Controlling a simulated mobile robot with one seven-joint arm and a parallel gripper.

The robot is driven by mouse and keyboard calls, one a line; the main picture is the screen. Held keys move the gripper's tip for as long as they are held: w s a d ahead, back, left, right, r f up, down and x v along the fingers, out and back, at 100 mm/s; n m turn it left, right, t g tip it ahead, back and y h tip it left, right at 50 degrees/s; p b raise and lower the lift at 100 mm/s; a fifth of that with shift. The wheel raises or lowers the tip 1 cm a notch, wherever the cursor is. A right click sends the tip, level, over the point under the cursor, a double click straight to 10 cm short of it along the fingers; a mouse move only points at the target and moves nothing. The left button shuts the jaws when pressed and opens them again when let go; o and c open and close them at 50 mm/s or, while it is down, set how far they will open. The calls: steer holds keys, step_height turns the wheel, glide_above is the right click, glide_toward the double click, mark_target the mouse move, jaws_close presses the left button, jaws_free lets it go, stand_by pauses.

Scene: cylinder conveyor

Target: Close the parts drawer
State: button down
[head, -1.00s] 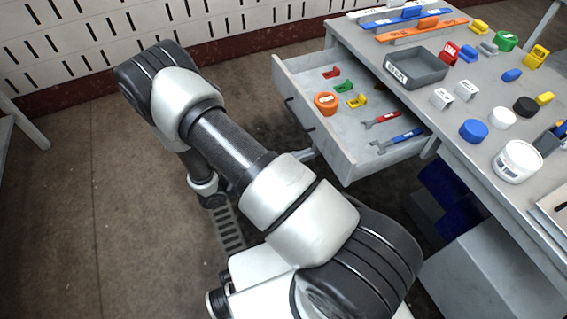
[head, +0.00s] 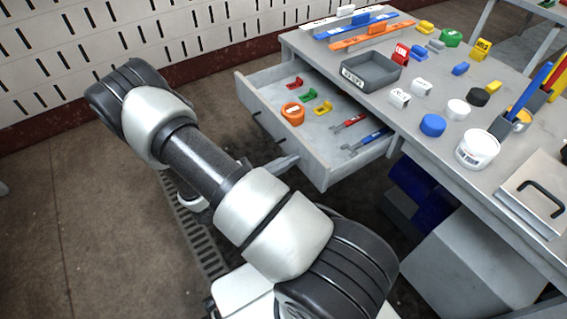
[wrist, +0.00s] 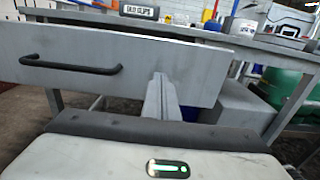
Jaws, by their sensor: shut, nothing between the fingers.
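The parts drawer (head: 313,158) stands pulled out from the workbench, its front panel facing my arm. Inside lie an orange round part (head: 292,114), small red, green and yellow clips, a red wrench (head: 350,122) and a blue-handled wrench (head: 366,139). In the wrist view the grey drawer front (wrist: 200,66) fills the middle, with a black bar handle (wrist: 72,66) at left. My gripper (wrist: 159,84) is shut and empty, its fingers pointing at the panel right of the handle. It shows partly in the head view (head: 287,162), close to the panel. I cannot tell whether it touches.
The workbench (head: 430,118) holds a grey tray (head: 371,75), caps, clips, a white tub (head: 478,149) and a tool holder. Blue bins (head: 418,190) and a grey box (head: 470,240) stand beneath. Floor at left is clear; a slotted wall panel (head: 150,40) stands behind.

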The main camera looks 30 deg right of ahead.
mark_target(351, 137)
steer(key=d, duration=2.4)
steer(key=shift+w+p, duration=0.35)
steer(key=shift+p, duration=0.05)
steer(key=shift+d+r, duration=0.1)
steer(key=shift+d, duration=0.35)
steer(key=shift+d, duration=0.1)
steer(key=shift+w, duration=0.1)
steer(key=shift+a, duration=0.6)
steer(key=a, duration=0.4)
steer(key=a+p, duration=0.1)
steer(key=a, duration=0.4)
steer(key=a+p, duration=0.1)
steer(key=a, duration=0.3)
steer(key=shift+s+a, duration=0.25)
steer(key=shift+s, duration=0.05)
